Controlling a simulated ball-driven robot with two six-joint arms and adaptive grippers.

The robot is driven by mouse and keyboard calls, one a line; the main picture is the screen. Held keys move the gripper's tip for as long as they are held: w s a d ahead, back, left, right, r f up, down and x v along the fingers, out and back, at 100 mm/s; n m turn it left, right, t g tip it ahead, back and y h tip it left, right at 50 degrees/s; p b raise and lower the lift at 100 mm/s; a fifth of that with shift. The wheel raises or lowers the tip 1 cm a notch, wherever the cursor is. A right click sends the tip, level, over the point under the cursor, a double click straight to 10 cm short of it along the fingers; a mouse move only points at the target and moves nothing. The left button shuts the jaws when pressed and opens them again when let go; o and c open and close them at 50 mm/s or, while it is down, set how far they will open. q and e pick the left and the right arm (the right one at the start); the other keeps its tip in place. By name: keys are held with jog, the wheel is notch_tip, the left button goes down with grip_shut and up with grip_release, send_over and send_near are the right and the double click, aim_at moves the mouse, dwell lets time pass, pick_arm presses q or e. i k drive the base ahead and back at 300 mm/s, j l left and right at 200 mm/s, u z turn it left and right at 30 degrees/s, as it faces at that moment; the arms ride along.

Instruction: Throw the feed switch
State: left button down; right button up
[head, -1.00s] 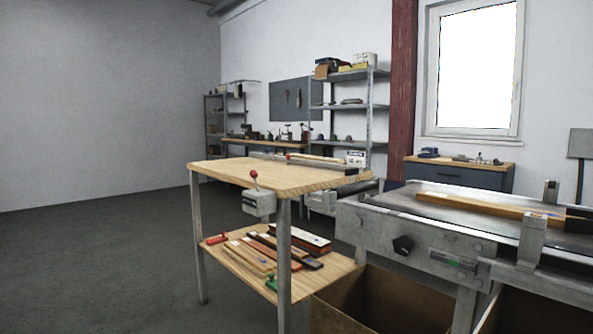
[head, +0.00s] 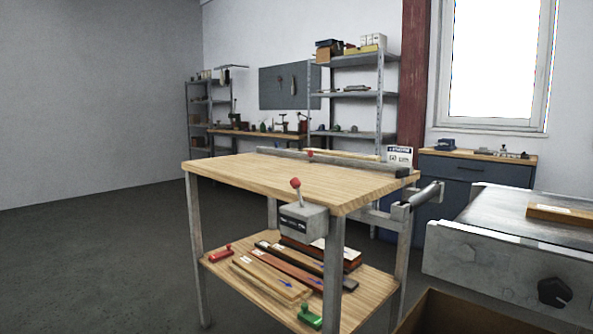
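The feed switch appears to be the grey box (head: 303,222) fixed at the front edge of the wooden-topped bench (head: 270,177). A short lever with a red knob (head: 295,183) stands up from the box, leaning slightly to the left. A dark label with unreadable lettering is on the box's front. A second small red knob (head: 310,154) shows at the back of the bench top, by a long grey rail. Neither of my grippers is in view.
The bench's lower shelf (head: 372,287) holds several wooden strips, a red-handled tool (head: 220,254) and a green one (head: 309,317). The metal conveyor (head: 455,255) stands at right, with a cardboard box (head: 440,312) below. Dark floor (head: 110,260) is open at left.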

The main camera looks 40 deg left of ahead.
aim_at(295, 183)
jog(key=i+j, duration=0.1)
jog(key=j, duration=1.25)
jog(key=i+j+z, duration=0.1)
jog(key=j, duration=1.2)
